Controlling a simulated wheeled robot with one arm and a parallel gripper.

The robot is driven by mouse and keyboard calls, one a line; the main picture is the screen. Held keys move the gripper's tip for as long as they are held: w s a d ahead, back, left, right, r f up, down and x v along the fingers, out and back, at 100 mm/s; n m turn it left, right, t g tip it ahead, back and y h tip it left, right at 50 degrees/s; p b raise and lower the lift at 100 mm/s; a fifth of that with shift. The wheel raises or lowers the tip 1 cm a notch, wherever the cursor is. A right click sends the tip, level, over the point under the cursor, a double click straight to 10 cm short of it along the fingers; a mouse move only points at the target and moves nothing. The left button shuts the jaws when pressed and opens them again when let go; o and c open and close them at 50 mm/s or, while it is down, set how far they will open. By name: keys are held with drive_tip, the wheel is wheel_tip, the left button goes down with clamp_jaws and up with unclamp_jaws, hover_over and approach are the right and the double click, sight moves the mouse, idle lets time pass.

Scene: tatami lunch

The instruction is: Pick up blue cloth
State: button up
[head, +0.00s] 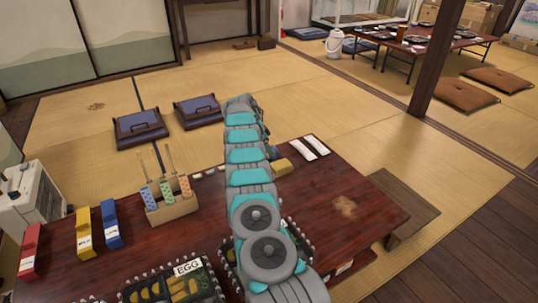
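No blue cloth can be made out for certain in the head view. A small dark bluish thing (272,153) shows at the table's far edge, mostly hidden behind my arm; I cannot tell what it is. Two folded-looking dark blue-purple cushions, a left one (139,128) and a right one (198,112), lie on the tatami beyond the table. My grey and teal arm reaches over the table and covers its middle. My gripper does not show.
The dark red table (365,215) holds a wooden holder (173,209), red (31,250), yellow (84,233) and blue (110,224) boxes, and food trays with an EGG label (187,268). A bench (402,205) stands right. A pillar (437,60) rises beyond. Open tatami lies behind.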

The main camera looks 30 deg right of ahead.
drive_tip(key=c, duration=0.9)
drive_tip(key=shift+r+p, duration=0.85)
drive_tip(key=shift+r, duration=4.15)
drive_tip(key=o, duration=0.9)
drive_tip(key=shift+c, duration=0.2)
drive_tip(key=c, duration=0.7)
drive_tip(key=shift+a, duration=0.15)
